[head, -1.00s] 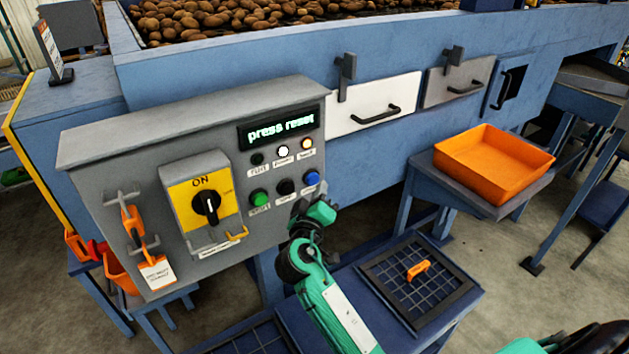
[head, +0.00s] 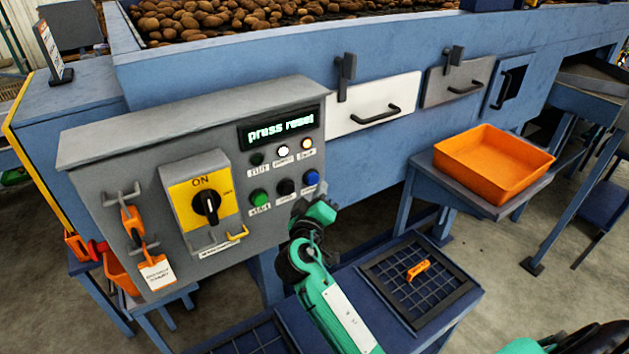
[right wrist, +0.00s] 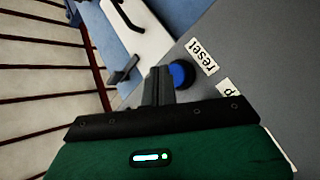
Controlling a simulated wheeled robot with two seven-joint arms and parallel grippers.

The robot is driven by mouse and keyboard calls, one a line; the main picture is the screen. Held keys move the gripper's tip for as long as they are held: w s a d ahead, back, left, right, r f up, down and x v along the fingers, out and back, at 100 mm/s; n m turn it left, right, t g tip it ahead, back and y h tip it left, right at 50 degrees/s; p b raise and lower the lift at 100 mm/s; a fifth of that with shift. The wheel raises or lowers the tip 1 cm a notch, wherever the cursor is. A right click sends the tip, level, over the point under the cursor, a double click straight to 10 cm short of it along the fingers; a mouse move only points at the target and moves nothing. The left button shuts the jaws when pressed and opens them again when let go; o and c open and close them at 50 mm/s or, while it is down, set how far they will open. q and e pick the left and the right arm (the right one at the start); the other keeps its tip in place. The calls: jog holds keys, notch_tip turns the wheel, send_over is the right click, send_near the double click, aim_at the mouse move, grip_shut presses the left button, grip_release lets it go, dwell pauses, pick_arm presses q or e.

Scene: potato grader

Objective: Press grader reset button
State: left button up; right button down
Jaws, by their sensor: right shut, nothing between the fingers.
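The grader's grey control panel (head: 130,200) has a lit display (head: 279,128) reading "press reset". Its blue button (head: 312,178) is the rightmost in the lower row. In the right wrist view the blue button (right wrist: 182,75) sits by a label reading "reset" (right wrist: 202,57). My right gripper (head: 297,207) is just below the buttons in the head view, shut and empty. In the right wrist view its fingertips (right wrist: 158,76) are right beside the blue button, partly overlapping its edge; I cannot tell whether they touch it. My left gripper is out of view.
A green button (head: 259,197) and a black button (head: 285,187) are left of the blue one. A yellow rotary switch (head: 183,202) is farther left. An orange tray (head: 480,170) stands to the right. Orange lockout items (head: 130,220) hang at the panel's left.

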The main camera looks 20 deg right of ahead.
jog(key=shift+w, duration=0.2)
jog(key=shift+w+b, duration=0.25)
jog(key=shift+b, duration=0.05)
jog(key=shift+w+a+b, duration=0.1)
jog(key=shift+w+b, duration=0.2)
jog(key=shift+w, duration=0.15)
dwell(0.5)
jog(key=shift+s, duration=0.15)
dwell(0.3)
jog(key=shift+s, duration=0.75)
jog(key=shift+s, duration=0.1)
jog(key=shift+s+d, duration=0.25)
jog(key=shift+s, duration=0.95)
jog(key=shift+s+d, duration=0.2)
jog(key=shift+s, duration=1)
